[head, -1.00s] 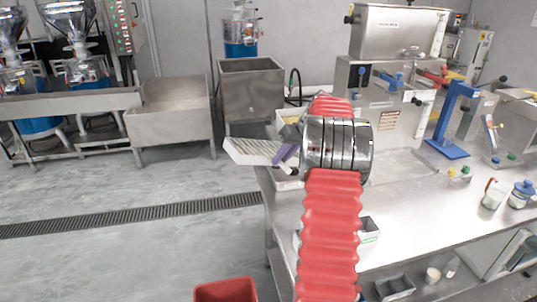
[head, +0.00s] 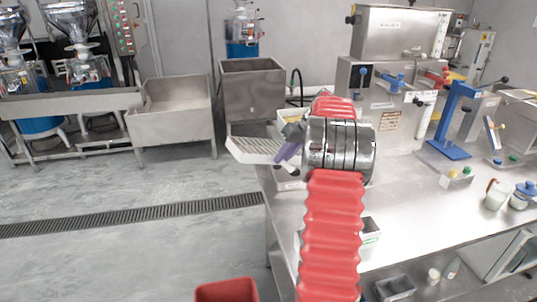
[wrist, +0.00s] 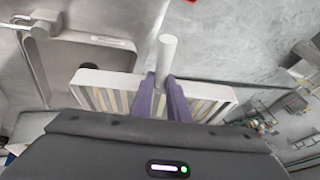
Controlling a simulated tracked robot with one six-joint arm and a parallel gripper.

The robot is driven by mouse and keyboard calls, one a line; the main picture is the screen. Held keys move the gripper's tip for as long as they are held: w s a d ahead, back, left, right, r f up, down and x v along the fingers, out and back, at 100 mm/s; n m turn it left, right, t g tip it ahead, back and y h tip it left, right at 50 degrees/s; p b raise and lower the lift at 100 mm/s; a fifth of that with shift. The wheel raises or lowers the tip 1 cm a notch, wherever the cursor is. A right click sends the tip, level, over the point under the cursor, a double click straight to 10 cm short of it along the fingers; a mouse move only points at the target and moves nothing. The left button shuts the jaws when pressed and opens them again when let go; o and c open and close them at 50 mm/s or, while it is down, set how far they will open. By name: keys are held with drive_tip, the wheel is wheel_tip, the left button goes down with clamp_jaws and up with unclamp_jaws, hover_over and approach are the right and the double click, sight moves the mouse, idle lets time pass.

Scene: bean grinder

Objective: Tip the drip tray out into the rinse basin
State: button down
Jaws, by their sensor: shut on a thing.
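The drip tray (head: 252,147) is a pale, shallow tray with a slatted top. In the head view it hangs off the left end of the steel bench, above the floor. My gripper (head: 284,153) has purple fingers and is shut on the tray's handle. In the wrist view, the tray (wrist: 90,78) lies across under the fingers (wrist: 160,84), with a pale round handle (wrist: 168,50) between them. A steel basin (head: 252,92), apparently the rinse basin, stands behind the tray, apart from it. Whether the tray holds liquid is not visible.
A second, wider steel trough (head: 170,122) stands further left. The steel bench (head: 415,205) on the right carries a grinder machine (head: 385,110), a blue stand (head: 452,120) and jars. A red bin (head: 226,290) is on the floor. Floor left of the bench is open, crossed by a drain grate (head: 130,215).

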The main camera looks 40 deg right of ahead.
drive_tip(key=shift+d, duration=0.1)
drive_tip(key=shift+y, duration=0.4)
drive_tip(key=shift+t+y, duration=0.3)
drive_tip(key=shift+y, duration=0.1)
drive_tip(key=shift+d+r, duration=0.2)
drive_tip(key=shift+r, duration=0.2)
idle(0.4)
drive_tip(key=shift+m+t+y, duration=0.3)
drive_tip(key=shift+m+y, duration=0.1)
drive_tip(key=shift+y, duration=0.2)
drive_tip(key=shift+d+r, duration=0.1)
drive_tip(key=shift+r, duration=0.05)
